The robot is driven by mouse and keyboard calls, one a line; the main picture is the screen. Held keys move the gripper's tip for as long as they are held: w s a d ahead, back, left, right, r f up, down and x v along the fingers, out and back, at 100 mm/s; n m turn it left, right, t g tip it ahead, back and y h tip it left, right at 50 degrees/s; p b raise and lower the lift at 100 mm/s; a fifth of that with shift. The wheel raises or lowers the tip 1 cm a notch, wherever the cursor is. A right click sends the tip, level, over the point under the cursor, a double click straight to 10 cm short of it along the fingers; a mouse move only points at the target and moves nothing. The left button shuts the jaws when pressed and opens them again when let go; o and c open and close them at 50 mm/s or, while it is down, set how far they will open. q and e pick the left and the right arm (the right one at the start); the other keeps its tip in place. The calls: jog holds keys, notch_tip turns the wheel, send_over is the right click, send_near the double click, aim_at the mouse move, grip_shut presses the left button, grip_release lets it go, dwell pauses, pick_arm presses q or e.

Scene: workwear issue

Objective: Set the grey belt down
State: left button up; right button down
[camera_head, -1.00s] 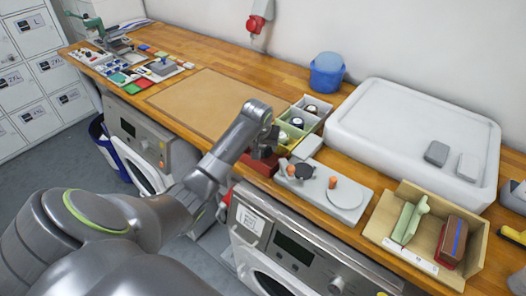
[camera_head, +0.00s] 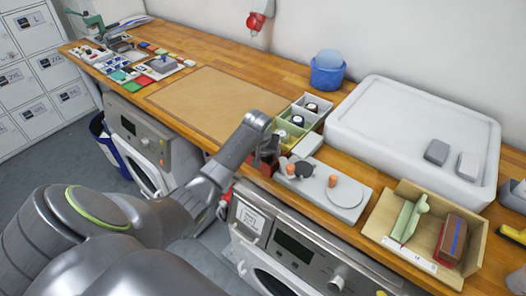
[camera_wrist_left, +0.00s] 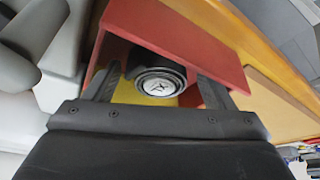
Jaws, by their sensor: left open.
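A rolled belt (camera_wrist_left: 160,82), dark grey to black with a round silver face, sits in a red-walled compartment (camera_wrist_left: 150,18) with yellow showing beneath it in the left wrist view. My left gripper (camera_wrist_left: 160,95) is open, one finger on each side of the belt; I cannot tell whether they touch it. In the head view my left gripper (camera_head: 264,152) is down at the front red compartment (camera_head: 248,162) of the row of bins, and it hides the belt there. My right gripper is not in view.
Behind are bins (camera_head: 297,126) holding other rolled belts. To the right are a grey plate (camera_head: 343,197) with orange pegs, a white basin (camera_head: 415,120) and a wooden box (camera_head: 388,212). A brown mat (camera_head: 215,100) lies clear to the left.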

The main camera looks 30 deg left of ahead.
pick_arm(q)
jog(key=shift+s+r, duration=0.1)
jog(key=shift+r, duration=0.4)
jog(key=b+v, duration=0.1)
jog(key=v, duration=1)
jog(key=shift+s, duration=0.15)
